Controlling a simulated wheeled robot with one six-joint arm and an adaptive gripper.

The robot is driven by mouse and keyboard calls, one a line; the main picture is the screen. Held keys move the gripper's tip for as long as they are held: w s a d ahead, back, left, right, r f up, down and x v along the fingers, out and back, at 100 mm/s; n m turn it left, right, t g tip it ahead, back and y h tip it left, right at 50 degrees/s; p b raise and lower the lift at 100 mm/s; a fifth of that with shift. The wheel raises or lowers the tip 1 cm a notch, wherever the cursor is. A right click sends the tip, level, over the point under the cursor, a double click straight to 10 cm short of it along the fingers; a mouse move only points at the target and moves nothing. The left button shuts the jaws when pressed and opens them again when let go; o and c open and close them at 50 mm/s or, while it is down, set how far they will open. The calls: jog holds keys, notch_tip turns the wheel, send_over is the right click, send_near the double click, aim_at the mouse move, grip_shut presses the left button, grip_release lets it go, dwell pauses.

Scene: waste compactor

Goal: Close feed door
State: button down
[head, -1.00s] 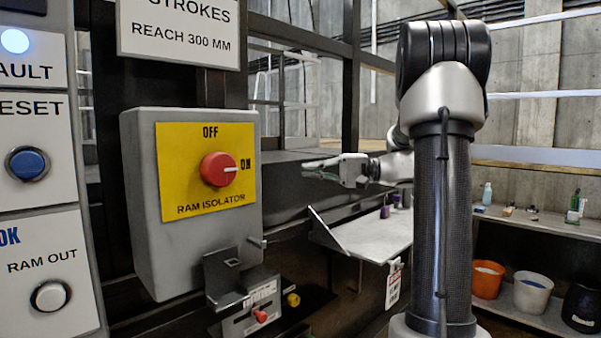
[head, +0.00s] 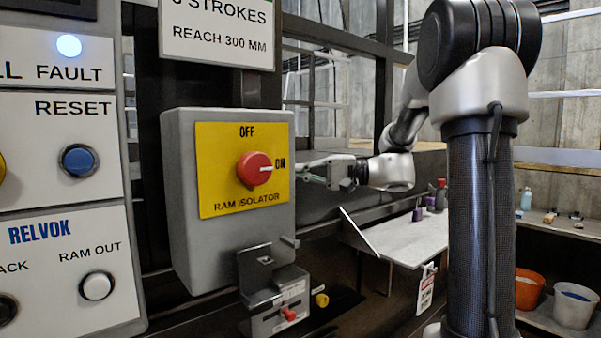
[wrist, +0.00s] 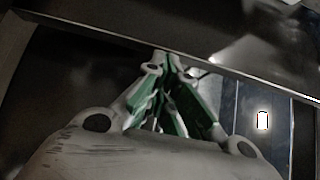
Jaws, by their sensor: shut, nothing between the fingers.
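My gripper (head: 312,172) reaches left in the head view, with its fingertips at the right edge of the grey ram isolator box as seen; part of the tips may be hidden behind it. In the wrist view my gripper (wrist: 167,66) has its green-and-grey fingers shut together and empty, near a long dark metal edge (wrist: 150,38). Whether they touch it, I cannot tell. A dark frame (head: 332,42) with open bays stands behind the box. I cannot tell for certain which part is the feed door.
The ram isolator box (head: 180,200) has a red knob (head: 254,169) pointing to ON. A control panel (head: 60,190) with a lit fault lamp stands left. A pale shelf (head: 405,242) with small bottles lies below my arm. Buckets (head: 572,306) stand at lower right.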

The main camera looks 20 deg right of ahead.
jog(key=s+a, duration=0.3)
jog(key=a, duration=0.6)
